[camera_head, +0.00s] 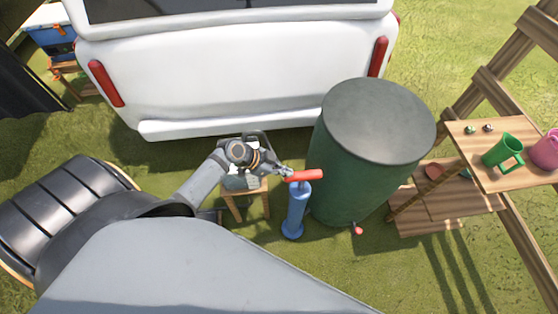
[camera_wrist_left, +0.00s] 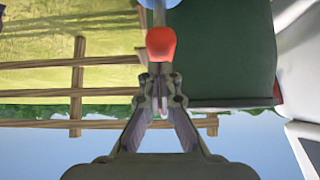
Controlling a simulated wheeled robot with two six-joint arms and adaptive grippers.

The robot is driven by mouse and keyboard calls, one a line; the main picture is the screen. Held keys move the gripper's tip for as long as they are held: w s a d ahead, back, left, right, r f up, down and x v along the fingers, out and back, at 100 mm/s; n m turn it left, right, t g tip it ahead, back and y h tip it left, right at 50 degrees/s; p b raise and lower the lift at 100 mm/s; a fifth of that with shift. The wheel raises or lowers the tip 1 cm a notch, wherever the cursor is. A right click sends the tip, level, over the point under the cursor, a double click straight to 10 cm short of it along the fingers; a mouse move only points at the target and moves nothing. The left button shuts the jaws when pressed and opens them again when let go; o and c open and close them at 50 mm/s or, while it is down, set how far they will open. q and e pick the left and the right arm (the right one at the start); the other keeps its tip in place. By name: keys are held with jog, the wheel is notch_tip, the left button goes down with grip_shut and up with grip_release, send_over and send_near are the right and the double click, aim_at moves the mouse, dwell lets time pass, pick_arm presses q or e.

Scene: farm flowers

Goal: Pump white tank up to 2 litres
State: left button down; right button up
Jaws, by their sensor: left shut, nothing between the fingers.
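A blue upright pump (camera_head: 296,211) with a red crossbar handle (camera_head: 304,175) stands on the grass beside the green barrel. My left gripper (camera_head: 286,173) is shut and empty at the left end of the red handle. In the left wrist view, its fingertips (camera_wrist_left: 160,82) point at the rounded end of the red handle (camera_wrist_left: 161,43); I cannot tell whether they touch. The blue pump (camera_wrist_left: 160,4) shows at the top edge there. A grey item (camera_head: 240,181) on a small wooden stool is partly hidden behind my arm. I cannot make out a white tank. My right gripper is not in view.
A tall green barrel (camera_head: 365,165) with a red-handled tap (camera_head: 357,230) stands right of the pump. A white vehicle (camera_head: 230,75) is behind. A wooden shelf (camera_head: 515,175) with a green watering can (camera_head: 503,152) is at right. Open grass lies in front of the pump.

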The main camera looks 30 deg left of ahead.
pick_arm(q)
jog(key=v, duration=0.3)
jog(key=shift+w+r, duration=0.1)
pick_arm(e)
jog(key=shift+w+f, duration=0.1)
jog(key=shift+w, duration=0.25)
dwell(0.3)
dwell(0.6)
